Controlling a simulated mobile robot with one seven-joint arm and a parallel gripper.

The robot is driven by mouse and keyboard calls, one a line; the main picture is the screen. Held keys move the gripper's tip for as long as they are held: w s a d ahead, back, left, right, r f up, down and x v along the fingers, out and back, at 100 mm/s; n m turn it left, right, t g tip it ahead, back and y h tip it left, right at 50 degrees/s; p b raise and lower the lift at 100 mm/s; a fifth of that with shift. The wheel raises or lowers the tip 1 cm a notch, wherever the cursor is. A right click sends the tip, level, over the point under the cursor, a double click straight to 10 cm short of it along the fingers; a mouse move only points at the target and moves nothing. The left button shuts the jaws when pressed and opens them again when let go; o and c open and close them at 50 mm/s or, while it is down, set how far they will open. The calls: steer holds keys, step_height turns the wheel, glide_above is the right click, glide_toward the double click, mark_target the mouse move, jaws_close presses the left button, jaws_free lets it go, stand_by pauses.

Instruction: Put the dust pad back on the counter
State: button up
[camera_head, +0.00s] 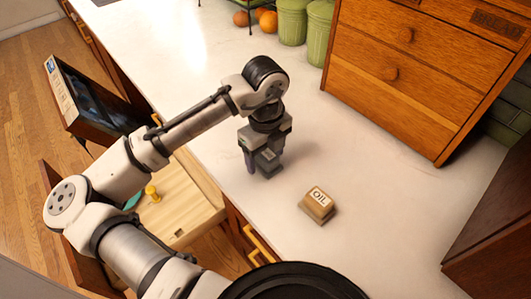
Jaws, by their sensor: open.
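A small tan block (318,206) with a white top label reading "OIL" lies on the white counter (365,215), right of my gripper and nearer the front edge. It is the only loose pad-like thing on the open counter; I cannot tell for sure that it is the dust pad. My gripper (265,171) is open and points down, at or just above the counter, apart from the block. Its fingers partly hide the space between them, and I see nothing held there.
A wooden drawer cabinet (415,60) stands at the back right. Green canisters (292,20) and oranges (267,20) are at the back. Below the counter's front edge, an open wooden drawer (185,210) has a yellow knob-like thing (152,193) at its left. Counter around the block is clear.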

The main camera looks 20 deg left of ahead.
step_height(320, 180, up, 12)
steer(key=b, duration=0.1)
steer(key=shift+r+b, duration=0.15)
steer(key=shift+b, duration=0.25)
stand_by(0.4)
